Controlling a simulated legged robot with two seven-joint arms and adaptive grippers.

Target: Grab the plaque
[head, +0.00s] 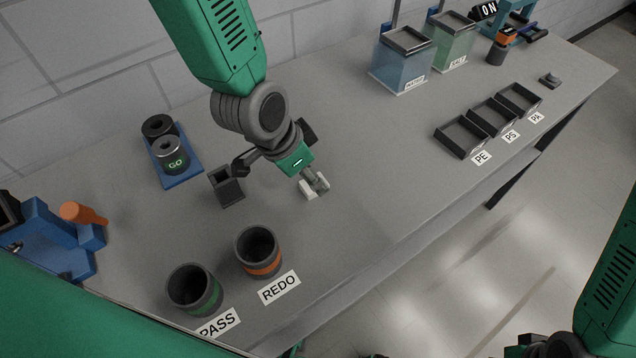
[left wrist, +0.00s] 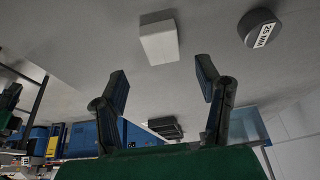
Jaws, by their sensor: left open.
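The plaque appears to be the small white block (left wrist: 159,42) lying on the grey table in the left wrist view, just beyond the fingertips. My left gripper (head: 313,182) is low over the table's middle in the head view. In the left wrist view its two dark fingers (left wrist: 160,70) stand apart with nothing between them. In the head view a pale shape sits at the fingertips; I cannot clearly separate it from the fingers. My right gripper is only partly in view at the bottom right edge, and its fingertips do not show.
A dark disc marked 25 MM (left wrist: 260,28) lies beside the block. A small dark open box (head: 228,190) stands left of the left gripper. The REDO cup (head: 259,264) and PASS cup (head: 207,302) stand in front. Black trays (head: 461,140) are at right, with clear table between.

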